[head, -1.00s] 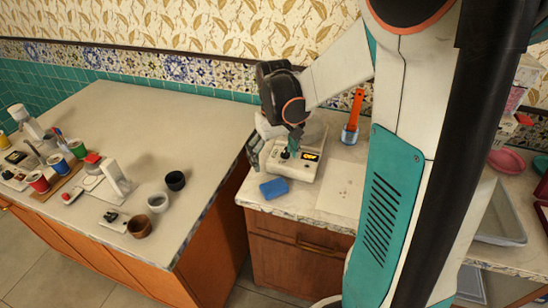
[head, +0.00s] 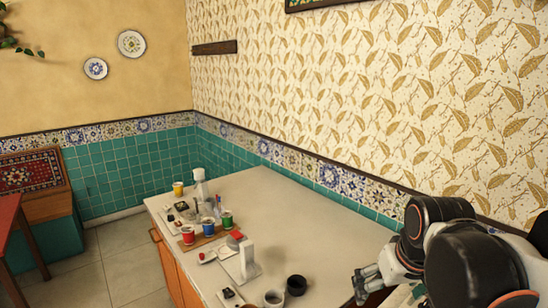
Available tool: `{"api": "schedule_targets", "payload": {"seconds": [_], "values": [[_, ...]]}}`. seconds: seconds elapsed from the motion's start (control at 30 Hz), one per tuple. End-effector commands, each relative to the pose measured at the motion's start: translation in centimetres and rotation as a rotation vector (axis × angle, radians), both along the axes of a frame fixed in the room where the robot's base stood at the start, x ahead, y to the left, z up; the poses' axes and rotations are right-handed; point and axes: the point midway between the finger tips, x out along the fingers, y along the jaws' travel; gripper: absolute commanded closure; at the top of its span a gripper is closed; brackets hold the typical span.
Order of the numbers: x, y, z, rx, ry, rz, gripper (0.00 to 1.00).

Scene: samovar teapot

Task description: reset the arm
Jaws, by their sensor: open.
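My arm comes in from the lower right in the head view, folded, with its dark joints close to the camera. My gripper (head: 368,282) is at its left end, near the right part of the long pale counter (head: 300,222). Its fingers point left, apart, with nothing seen between them. The lower part of the gripper is partly cut off or hidden by the arm.
A yellow cup (head: 178,189) is at the far end. The counter's back middle is bare.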

Motion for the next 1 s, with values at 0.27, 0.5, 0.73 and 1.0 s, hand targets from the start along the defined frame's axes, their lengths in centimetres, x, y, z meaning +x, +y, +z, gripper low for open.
{"api": "schedule_targets", "payload": {"seconds": [0.27,0.5,0.73,1.0], "values": [[-5.5,2.1,-0.3,0.018,-0.142,-0.013,0.10],[-7.9,3.0,-1.0,0.036,-0.222,-0.020,0.10],[-8.3,3.2,-1.1,0.040,-0.238,-0.023,0.10],[-8.3,3.2,-1.1,0.039,-0.237,-0.022,0.10]]}}
